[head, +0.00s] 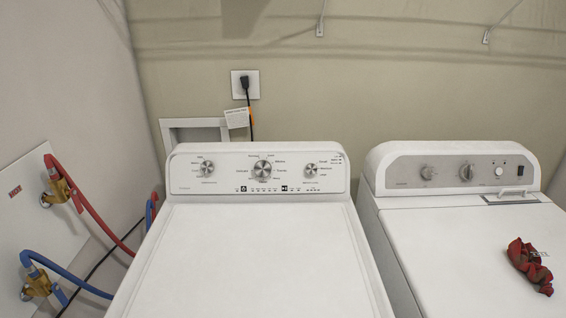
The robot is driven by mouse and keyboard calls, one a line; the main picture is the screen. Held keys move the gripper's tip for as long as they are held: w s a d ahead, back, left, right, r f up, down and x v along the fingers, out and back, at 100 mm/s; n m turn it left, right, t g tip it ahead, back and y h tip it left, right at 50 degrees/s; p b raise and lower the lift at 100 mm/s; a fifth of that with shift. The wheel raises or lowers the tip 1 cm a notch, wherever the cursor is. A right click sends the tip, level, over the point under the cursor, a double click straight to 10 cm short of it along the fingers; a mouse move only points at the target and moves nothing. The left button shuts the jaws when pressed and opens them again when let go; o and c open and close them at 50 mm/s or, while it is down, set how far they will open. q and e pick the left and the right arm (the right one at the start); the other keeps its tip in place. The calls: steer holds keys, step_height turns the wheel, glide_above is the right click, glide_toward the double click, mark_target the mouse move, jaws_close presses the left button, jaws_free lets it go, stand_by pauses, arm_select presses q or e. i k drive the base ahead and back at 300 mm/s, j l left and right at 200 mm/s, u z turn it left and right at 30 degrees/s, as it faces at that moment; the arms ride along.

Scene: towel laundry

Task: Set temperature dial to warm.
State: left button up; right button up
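The washer (260,250) on the left has a white back panel with three round silver dials. The left dial (207,168) has small labels around it, the larger middle dial (262,169) sits at the panel's centre, and the right dial (310,170) is near its right end. The print is too small to tell which dial is for temperature or where each one points. Neither of my grippers is in the head view.
A second white machine (460,250) stands to the right, past a narrow gap, with a crumpled red cloth (530,265) on top. The left machine's lid is clear. Red (95,212) and blue hoses (70,275) run from wall valves at the left. A plugged-in cord (248,100) hangs behind.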

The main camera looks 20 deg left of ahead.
mark_target(208, 167)
steer(key=u, duration=1.3)
